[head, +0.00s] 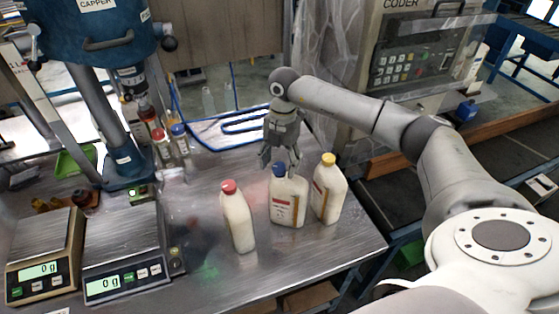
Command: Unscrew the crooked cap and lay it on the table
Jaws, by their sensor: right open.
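Three white bottles stand on the metal table (185,262). One bottle (238,222) has a red cap (229,187), the middle bottle (288,203) has a blue cap (279,170), and the right bottle (326,195) has a yellow cap (328,159). The red-capped bottle looks slightly tilted in the picture. I cannot tell from here which cap sits crooked. My right gripper (280,161) points down over the blue cap, its open fingers just above or around it; contact cannot be made out. My left gripper is out of the picture.
Two scales (125,248) stand at the table's left. A blue capper machine (95,30) rises behind them, with small bottles (170,145) beside it. A coder panel (415,70) stands at the back right.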

